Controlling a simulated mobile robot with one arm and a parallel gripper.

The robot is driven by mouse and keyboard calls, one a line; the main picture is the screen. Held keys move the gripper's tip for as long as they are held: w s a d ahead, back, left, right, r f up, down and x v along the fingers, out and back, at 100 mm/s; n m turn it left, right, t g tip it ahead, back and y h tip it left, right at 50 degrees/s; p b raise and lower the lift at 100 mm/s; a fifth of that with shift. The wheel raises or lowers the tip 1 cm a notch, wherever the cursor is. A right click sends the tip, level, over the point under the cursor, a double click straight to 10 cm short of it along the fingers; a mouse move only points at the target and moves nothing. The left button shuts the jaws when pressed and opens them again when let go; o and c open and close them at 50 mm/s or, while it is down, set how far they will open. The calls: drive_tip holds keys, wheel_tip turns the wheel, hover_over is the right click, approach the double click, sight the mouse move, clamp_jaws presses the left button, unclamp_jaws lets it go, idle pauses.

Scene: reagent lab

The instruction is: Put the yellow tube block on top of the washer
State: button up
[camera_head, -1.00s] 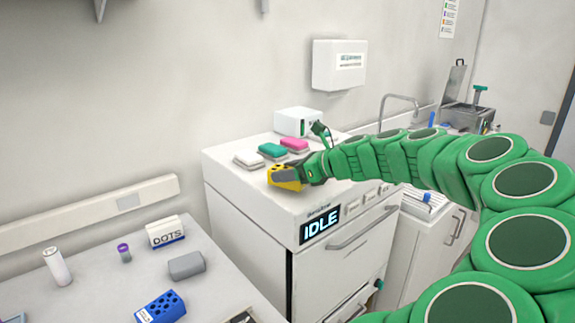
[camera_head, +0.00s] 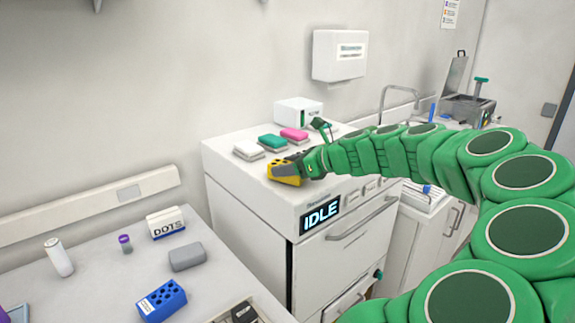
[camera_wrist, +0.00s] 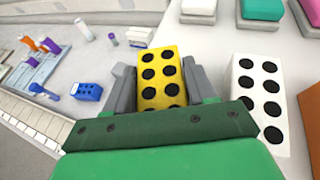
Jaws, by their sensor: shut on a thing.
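The yellow tube block (camera_head: 284,170) with dark round holes is between the fingers of my gripper (camera_head: 287,172), above or on the front left part of the washer's white top. In the wrist view the yellow tube block (camera_wrist: 160,75) sits between the two grey fingers of my gripper (camera_wrist: 160,92), which are shut on it. The washer (camera_head: 245,196) is a white cabinet whose display reads IDLE. I cannot tell whether the block touches the washer top.
A white tube block (camera_wrist: 258,95) stands right of my gripper in the wrist view. White, green (camera_head: 272,142) and pink (camera_head: 294,135) boxes stand behind on the washer top.

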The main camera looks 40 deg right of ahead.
drive_tip(key=shift+f, duration=0.25)
drive_tip(key=o, duration=1.3)
drive_tip(key=shift+o, duration=0.2)
drive_tip(key=shift+s+d, duration=0.1)
